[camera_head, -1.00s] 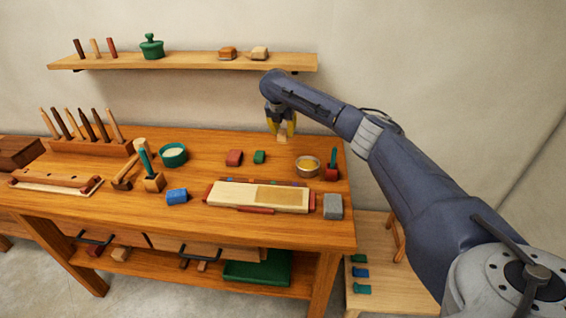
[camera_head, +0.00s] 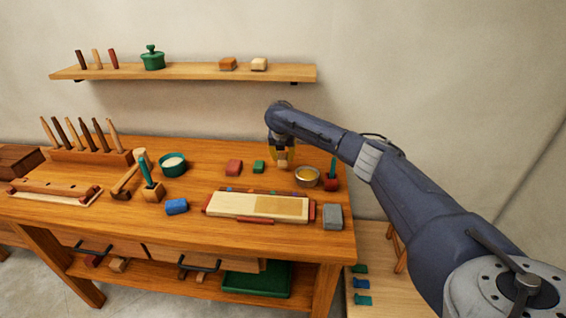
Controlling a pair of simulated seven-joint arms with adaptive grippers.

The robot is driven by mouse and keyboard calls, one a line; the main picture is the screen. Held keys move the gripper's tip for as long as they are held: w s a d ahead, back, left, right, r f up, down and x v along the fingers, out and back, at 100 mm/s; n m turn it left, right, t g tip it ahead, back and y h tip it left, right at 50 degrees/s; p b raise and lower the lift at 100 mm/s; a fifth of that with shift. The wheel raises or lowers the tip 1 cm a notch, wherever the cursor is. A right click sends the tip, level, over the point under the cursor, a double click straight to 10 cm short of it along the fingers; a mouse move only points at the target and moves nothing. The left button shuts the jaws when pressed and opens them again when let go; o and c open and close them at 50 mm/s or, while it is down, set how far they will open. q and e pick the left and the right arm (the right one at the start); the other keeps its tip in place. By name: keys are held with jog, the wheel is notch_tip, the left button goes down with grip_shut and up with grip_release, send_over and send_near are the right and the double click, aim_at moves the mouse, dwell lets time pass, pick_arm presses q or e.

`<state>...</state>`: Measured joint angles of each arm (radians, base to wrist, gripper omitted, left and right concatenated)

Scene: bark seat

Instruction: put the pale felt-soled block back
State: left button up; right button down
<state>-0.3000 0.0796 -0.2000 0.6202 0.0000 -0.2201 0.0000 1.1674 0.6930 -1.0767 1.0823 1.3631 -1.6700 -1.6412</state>
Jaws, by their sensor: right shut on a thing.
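My right gripper (camera_head: 282,157) comes in from the right and points down low over the back right of the bench. The held block is between the small green block (camera_head: 258,167) and the brass bowl (camera_head: 307,177). I cannot tell whether it touches the bench top. Its underside is hidden. Another pale block (camera_head: 259,64) sits on the wall shelf (camera_head: 190,73), beside an orange-brown block (camera_head: 228,64). My left gripper is not in view.
A red block (camera_head: 234,168) and a teal-handled tool in a red base (camera_head: 332,178) are nearby. In front lie a pale board (camera_head: 240,206), a grey block (camera_head: 332,216) and a blue block (camera_head: 176,206). A green bowl (camera_head: 173,164) stands to the left.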

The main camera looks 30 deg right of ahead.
aim_at(283, 158)
jog(key=shift+f, duration=1.55)
jog(key=shift+f, duration=0.15)
jog(key=c, duration=1)
grip_release()
jog(key=v, duration=1.2)
